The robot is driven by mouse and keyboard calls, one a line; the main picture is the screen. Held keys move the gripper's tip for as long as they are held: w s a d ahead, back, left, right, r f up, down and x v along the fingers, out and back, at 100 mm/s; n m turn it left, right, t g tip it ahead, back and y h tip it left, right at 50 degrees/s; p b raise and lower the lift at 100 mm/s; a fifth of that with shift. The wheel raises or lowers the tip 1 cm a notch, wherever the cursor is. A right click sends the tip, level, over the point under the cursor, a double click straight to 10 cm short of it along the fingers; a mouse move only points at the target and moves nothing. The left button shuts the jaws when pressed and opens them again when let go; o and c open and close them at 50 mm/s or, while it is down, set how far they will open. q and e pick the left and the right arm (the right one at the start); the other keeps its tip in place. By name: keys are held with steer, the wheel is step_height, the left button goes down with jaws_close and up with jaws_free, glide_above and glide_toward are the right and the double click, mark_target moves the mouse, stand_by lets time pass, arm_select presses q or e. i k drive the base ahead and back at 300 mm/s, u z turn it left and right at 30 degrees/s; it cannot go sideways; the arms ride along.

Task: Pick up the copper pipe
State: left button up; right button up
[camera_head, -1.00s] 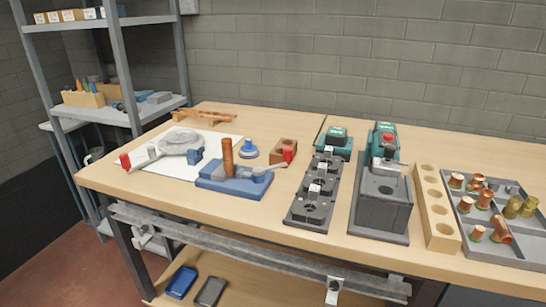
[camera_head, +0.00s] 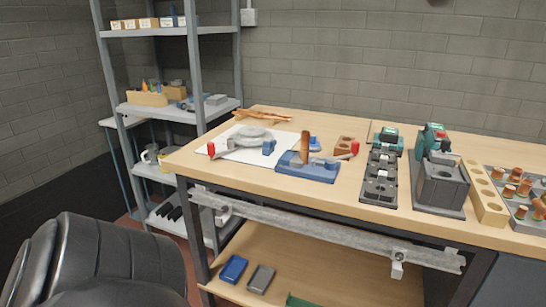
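An upright copper pipe (camera_head: 305,147) stands in a blue vise-like fixture (camera_head: 309,168) on the left part of the wooden workbench (camera_head: 350,203). Several thin copper pipes (camera_head: 262,116) lie on a low wooden rack at the bench's back left. I cannot tell which of these the task means. Neither of my grippers is in view.
A grey shelf rack (camera_head: 190,112) stands left of the bench. A white sheet (camera_head: 225,148) with a grey tool lies beside the fixture. Black blocks (camera_head: 381,176), a dark press (camera_head: 440,185) and a tray of copper fittings (camera_head: 523,215) stand to the right. A rail runs along the bench front.

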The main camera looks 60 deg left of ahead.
mark_target(305, 142)
steer(key=u, duration=4.15)
steer(key=i, duration=0.05)
steer(key=z, duration=2.95)
